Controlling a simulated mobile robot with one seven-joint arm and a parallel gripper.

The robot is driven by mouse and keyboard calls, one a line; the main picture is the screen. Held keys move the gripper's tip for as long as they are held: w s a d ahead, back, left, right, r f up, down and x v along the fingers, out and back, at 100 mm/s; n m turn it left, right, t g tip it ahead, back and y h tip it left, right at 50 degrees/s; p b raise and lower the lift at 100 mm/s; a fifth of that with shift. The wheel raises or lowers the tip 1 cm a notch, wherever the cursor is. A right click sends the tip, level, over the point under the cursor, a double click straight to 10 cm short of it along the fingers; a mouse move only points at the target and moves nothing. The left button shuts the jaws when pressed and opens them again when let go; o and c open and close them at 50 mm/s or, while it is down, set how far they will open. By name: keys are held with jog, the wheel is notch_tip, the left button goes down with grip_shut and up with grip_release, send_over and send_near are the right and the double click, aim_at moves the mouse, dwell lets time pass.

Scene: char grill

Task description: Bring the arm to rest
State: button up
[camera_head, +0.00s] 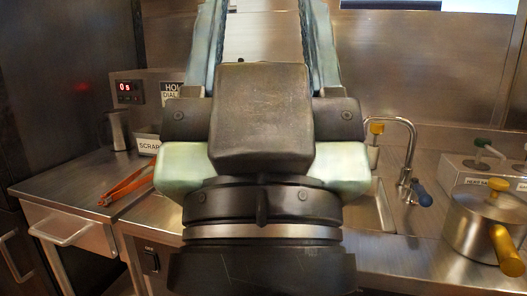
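My arm (262,118) fills the middle of the head view, close to the camera. Its dark block, pale green casings, dark ring and light metal band are stacked upright from the bottom edge to the top edge. My gripper's fingers do not show, so I cannot see whether they are open or shut, or whether anything is held. The arm hides the middle of the counter and the wall behind it.
At left is a steel counter (66,184) with a drawer, red tongs (128,184), a metal cup (117,130) and a timer panel (127,92). At right are a sink faucet (412,150), a lidded pot (484,222) with yellow handles, and a dispenser box (478,172).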

notch_tip(320, 180, up, 25)
jog(key=p, duration=2.3)
jog(key=shift+f, duration=0.2)
